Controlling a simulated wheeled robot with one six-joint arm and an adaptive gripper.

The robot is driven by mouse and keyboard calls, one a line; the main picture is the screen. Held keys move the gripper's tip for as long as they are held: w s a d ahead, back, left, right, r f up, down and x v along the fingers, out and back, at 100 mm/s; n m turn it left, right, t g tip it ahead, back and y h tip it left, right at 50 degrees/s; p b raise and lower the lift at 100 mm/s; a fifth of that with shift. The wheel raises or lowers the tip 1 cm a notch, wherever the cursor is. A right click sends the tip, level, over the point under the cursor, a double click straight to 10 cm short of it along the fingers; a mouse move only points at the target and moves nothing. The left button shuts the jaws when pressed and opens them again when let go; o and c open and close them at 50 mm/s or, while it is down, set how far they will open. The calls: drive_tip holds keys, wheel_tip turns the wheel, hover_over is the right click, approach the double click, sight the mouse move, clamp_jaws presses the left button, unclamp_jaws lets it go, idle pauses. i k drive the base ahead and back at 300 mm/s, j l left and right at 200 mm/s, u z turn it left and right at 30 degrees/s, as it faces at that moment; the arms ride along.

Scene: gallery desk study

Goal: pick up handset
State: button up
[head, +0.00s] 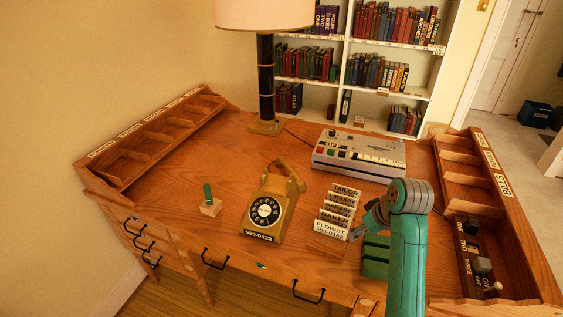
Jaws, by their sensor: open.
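The handset (291,174) is brownish yellow and lies tilted across the top of the rotary telephone (272,229), which has a black dial and a number label. The telephone stands near the middle of the wooden desk. My gripper (364,229) is to the right of the telephone, low beside the name cards, and apart from the handset. It is open, and I see nothing between its fingers, though they show small and dark.
A stack of name cards (337,209) stands between telephone and gripper. A grey machine (359,155) and a lamp (267,85) are behind. A small wooden block with a green peg (209,201) is left. Slotted trays line both sides. Desk left of the telephone is mostly clear.

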sight(280, 161)
drive_tip(key=i+j, duration=0.45)
drive_tip(key=i, duration=0.15)
drive_tip(key=i+j, duration=0.5)
drive_tip(key=i, duration=0.1)
